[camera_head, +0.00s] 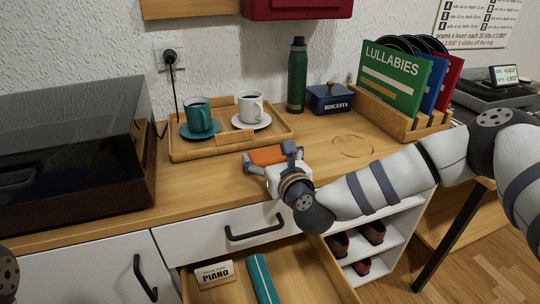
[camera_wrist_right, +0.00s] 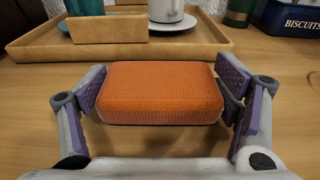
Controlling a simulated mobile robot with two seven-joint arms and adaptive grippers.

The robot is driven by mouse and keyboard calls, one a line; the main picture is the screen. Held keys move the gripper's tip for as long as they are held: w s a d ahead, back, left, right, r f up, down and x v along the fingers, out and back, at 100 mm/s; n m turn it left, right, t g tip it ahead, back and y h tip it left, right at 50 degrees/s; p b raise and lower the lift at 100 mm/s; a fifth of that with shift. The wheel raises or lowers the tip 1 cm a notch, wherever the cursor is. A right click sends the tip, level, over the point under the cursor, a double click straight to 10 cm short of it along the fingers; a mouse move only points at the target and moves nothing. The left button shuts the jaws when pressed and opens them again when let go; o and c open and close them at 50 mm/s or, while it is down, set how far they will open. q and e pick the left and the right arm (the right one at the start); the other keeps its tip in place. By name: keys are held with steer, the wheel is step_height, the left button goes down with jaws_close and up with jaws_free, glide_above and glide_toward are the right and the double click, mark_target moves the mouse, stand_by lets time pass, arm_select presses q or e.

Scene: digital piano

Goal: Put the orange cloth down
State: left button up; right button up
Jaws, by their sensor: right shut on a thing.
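The orange cloth (camera_head: 267,156) looks like a thick rounded pad with a woven surface; it fills the middle of the right wrist view (camera_wrist_right: 160,93). My right gripper (camera_head: 272,160) is shut on it, with a finger at each end of the cloth in the wrist view (camera_wrist_right: 163,95). The cloth is over the wooden counter (camera_head: 215,187), just in front of the tray. I cannot tell whether its underside touches the counter. My left gripper is not in view.
A wooden tray (camera_head: 190,153) holds a teal cup (camera_head: 198,112) and a white cup (camera_head: 250,106). A green bottle (camera_head: 297,78), blue biscuit tin (camera_head: 330,98) and record crate (camera_head: 396,120) stand behind. A ring mark (camera_head: 353,146) lies on clear counter. An open drawer (camera_head: 300,262) is below.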

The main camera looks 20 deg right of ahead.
steer(key=o, duration=0.7)
steer(key=shift+f, duration=0.3)
steer(key=o, duration=0.4)
steer(key=shift+r, duration=0.15)
